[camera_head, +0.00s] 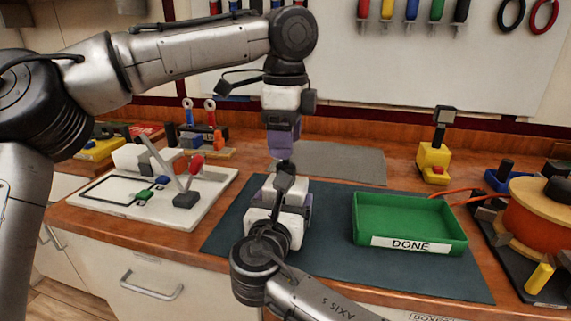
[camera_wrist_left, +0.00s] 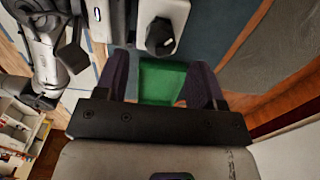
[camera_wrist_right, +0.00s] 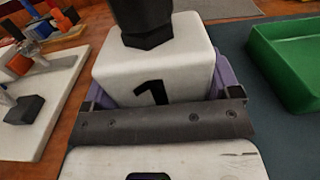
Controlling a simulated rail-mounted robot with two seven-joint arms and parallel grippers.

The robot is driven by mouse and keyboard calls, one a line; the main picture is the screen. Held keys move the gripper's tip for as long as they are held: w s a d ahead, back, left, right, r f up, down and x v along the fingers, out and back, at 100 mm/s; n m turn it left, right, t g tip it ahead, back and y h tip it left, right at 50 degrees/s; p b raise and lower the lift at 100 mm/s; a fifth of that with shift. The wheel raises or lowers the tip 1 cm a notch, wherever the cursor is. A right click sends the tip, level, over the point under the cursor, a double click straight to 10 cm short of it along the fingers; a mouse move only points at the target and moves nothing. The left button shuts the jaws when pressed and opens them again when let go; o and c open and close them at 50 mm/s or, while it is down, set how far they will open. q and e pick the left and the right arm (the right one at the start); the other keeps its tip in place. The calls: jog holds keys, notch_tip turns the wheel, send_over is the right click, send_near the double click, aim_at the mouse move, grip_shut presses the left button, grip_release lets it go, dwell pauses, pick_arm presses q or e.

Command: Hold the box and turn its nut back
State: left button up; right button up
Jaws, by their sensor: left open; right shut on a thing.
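The white box (camera_wrist_right: 155,70) carries a black "1" on its side and a dark nut (camera_wrist_right: 142,22) on top, seen in the right wrist view. My right gripper (camera_head: 282,210) is shut on the box, its purple fingers on either side, above the dark mat. In the head view my right wrist hides much of the box. My left gripper (camera_head: 283,147) points down above the box, open and empty. In the left wrist view the nut (camera_wrist_left: 160,37) appears at the top, beyond the open purple fingers, apart from them.
A green tray (camera_head: 408,243) marked DONE stands on the dark mat (camera_head: 340,265), right of the box. A white board (camera_head: 215,205) with blocks and a lever lies to the left. An orange cable spool (camera_head: 535,212) stands at the far right. A yellow device (camera_head: 433,160) stands behind the tray.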

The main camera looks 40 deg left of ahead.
aim_at(285, 163)
pick_arm(q)
jog(key=shift+f, duration=2.6)
jog(key=c, duration=0.9)
